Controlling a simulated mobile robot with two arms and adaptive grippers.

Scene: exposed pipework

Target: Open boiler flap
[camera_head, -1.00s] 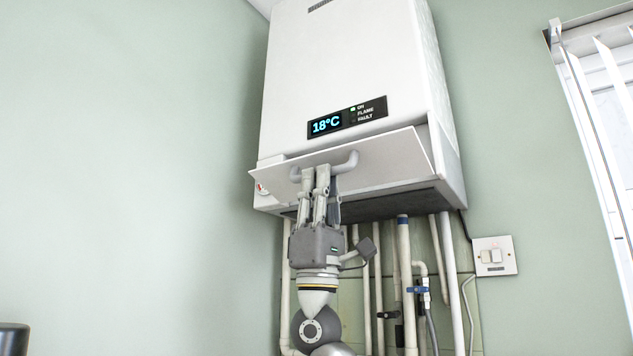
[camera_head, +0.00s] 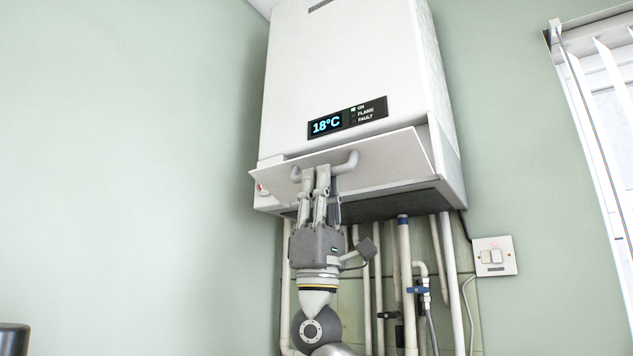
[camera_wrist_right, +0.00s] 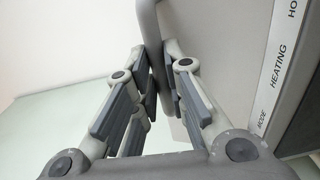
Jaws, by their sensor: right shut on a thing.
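The white boiler (camera_head: 345,60) hangs on the wall, with a display reading 18°C. Its flap (camera_head: 390,158) is tilted outward at the top, with a dark gap showing behind its right upper edge. A grey bar handle (camera_head: 345,163) runs across the flap. My right gripper (camera_head: 316,178) comes from below and is shut on the handle. In the right wrist view the fingers close around the handle (camera_wrist_right: 157,50), and a panel lettered HEATING and MODE (camera_wrist_right: 275,80) shows at the right. My left gripper is not in view.
Several white pipes (camera_head: 404,270) run down below the boiler, beside and behind my right arm. A wall switch (camera_head: 494,256) is to the right. A window with blinds (camera_head: 605,110) is at the far right. The left wall area is clear.

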